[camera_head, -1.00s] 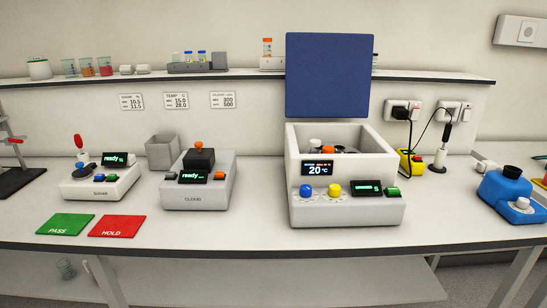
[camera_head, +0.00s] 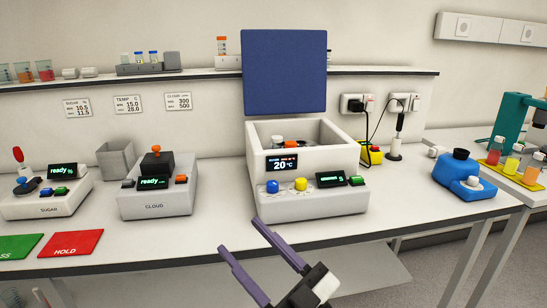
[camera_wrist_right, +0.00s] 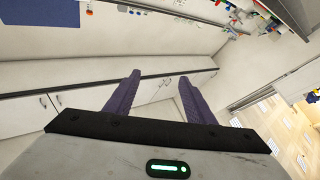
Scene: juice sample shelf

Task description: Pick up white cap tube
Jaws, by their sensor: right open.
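A white cap (camera_head: 277,139) shows inside the open white heating box (camera_head: 312,205), whose display reads 20 °C. The tube bodies are hidden by the box's front wall. My right gripper (camera_head: 240,234) is in front of the table's front edge, below the box in the picture, with its purple fingers apart and empty. In the right wrist view the fingers (camera_wrist_right: 158,92) are also spread, with nothing between them. My left gripper is not in view.
The raised blue lid (camera_head: 285,65) stands behind the box. The CLOUD device (camera_head: 158,190) and a grey bin (camera_head: 115,160) are to its left; a blue device (camera_head: 462,177) is to its right. A shelf rack (camera_head: 150,68) holds several capped tubes.

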